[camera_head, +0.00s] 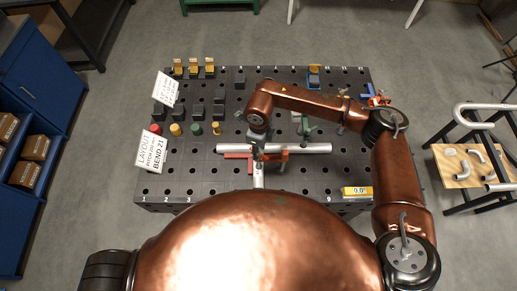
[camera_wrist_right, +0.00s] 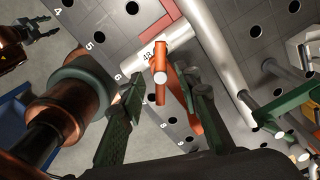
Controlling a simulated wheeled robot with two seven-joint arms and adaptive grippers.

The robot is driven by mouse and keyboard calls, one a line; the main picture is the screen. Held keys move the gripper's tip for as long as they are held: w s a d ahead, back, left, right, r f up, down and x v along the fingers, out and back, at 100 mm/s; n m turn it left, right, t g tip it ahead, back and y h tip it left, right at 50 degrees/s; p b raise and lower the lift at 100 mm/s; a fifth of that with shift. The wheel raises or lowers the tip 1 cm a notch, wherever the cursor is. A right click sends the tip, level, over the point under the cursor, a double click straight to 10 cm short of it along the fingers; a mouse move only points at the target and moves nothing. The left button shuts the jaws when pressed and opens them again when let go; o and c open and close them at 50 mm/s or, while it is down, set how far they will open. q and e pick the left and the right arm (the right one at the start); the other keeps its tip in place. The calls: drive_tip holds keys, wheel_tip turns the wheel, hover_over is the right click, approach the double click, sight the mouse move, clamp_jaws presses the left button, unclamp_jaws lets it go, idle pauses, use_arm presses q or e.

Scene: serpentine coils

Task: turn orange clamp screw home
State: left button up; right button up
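The orange clamp (camera_head: 280,156) sits on the perforated table across a silver tube (camera_head: 310,148). In the right wrist view its orange screw bar (camera_wrist_right: 161,90) with a pale round end stands between my right gripper's green fingers (camera_wrist_right: 163,118), with gaps on both sides. My right gripper (camera_head: 257,148) is open around the screw; in the head view it hides part of the clamp. My left gripper (camera_wrist_right: 45,26) shows small at the upper left of the right wrist view, its two prongs apart and empty; it is not visible in the head view.
Dark blocks (camera_head: 197,110), coloured knobs (camera_head: 175,129) and white sign cards (camera_head: 151,150) stand on the table's left. A green clamp (camera_head: 304,128) and a yellow readout (camera_head: 356,191) are to the right. A rack of bent tubes (camera_head: 475,160) stands beyond the right edge.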

drive_tip(key=shift+f, duration=0.25)
clamp_jaws()
idle(0.3)
